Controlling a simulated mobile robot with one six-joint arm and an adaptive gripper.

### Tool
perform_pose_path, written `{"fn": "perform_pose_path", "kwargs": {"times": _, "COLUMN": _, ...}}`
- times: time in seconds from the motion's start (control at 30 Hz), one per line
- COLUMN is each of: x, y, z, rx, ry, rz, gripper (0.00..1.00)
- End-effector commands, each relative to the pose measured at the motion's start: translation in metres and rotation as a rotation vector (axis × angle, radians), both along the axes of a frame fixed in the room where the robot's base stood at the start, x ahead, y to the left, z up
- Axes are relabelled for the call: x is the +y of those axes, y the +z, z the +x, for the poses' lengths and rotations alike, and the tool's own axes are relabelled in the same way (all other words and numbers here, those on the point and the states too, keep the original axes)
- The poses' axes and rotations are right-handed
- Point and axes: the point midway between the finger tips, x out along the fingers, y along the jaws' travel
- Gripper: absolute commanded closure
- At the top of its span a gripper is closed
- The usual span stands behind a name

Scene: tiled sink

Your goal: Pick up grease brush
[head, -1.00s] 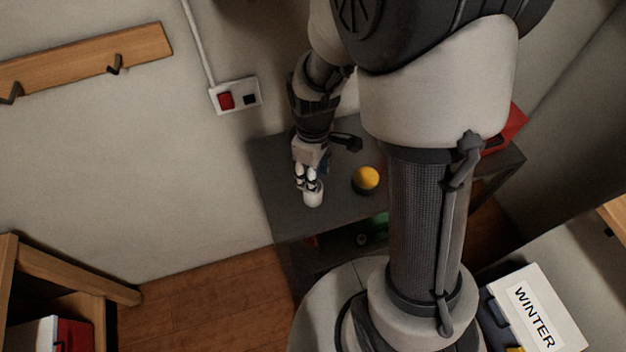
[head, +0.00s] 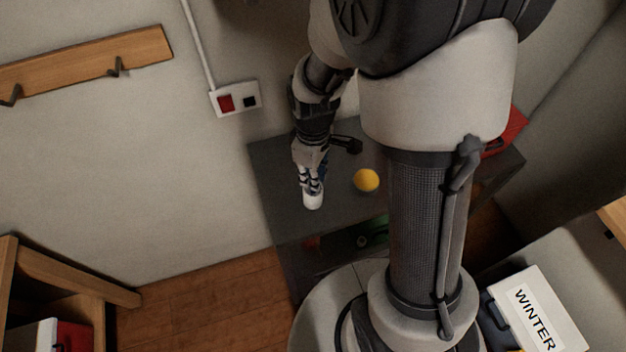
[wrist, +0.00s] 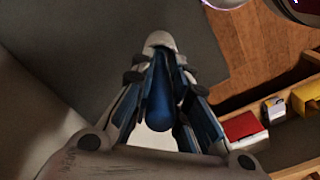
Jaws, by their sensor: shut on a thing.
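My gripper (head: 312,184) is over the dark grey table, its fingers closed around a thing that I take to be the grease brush. In the head view the brush's pale end (head: 313,201) shows just below the fingertips. In the wrist view, a dark blue, rounded, long part of the brush (wrist: 160,95) lies between the fingers of my gripper (wrist: 160,72). A pale tip shows past the fingertips. The fingers hide much of the brush, and I cannot tell whether it touches the table.
A yellow ball (head: 366,180) sits on the dark grey table (head: 277,165), right of my gripper. Green and red things lie on the shelf below. The wall with a socket plate (head: 235,99) is behind. A wooden shelf unit (head: 60,275) stands at the lower left.

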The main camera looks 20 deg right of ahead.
Motion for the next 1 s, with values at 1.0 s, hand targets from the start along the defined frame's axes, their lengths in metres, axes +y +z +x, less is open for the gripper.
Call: {"fn": "perform_pose_path", "kwargs": {"times": 1.0, "x": 0.0, "y": 0.1, "z": 0.0, "rx": 0.0, "ry": 0.0, "rz": 0.0, "gripper": 1.0}}
